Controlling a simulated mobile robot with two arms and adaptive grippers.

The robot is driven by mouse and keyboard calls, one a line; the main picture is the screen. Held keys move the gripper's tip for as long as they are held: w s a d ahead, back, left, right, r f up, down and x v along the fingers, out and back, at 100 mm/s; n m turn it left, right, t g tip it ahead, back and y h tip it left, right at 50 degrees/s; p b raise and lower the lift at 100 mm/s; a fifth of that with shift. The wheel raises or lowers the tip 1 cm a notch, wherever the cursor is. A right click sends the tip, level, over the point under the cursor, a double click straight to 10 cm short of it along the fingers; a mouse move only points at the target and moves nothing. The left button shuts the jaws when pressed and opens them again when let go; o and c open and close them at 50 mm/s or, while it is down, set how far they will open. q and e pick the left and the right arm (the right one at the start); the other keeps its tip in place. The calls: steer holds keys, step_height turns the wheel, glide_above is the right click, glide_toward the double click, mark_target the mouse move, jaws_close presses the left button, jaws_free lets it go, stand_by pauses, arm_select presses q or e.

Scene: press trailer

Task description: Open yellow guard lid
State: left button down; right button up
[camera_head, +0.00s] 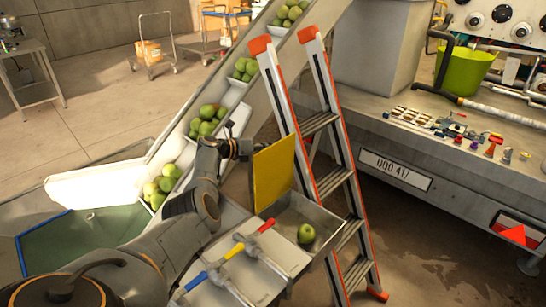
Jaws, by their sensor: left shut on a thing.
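The yellow guard lid (273,174) stands raised, close to upright, at the back left of a grey metal tray (328,222). One green fruit (305,234) lies in the open tray. My left arm comes in from the lower left, and my left gripper (246,148) is at the lid's upper left edge, shut on it. The exact finger contact is small and dark. My right gripper is not in view.
Valves with red, yellow and blue handles (239,249) sit on a panel left of the tray. An orange-and-grey stepladder (318,130) stands close behind and right. A conveyor with green fruit (208,120) slopes up behind. A trailer (440,190) is at right.

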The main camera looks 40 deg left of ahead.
arm_select(q)
steer(key=shift+a+f+n+b, duration=0.3)
steer(key=shift+a+f+b, duration=0.05)
steer(key=shift+a+b, duration=0.45)
steer(key=c, duration=1.7)
jaws_free()
steer(key=shift+w, duration=0.1)
steer(key=shift+a, duration=0.1)
steer(key=v, duration=1.2)
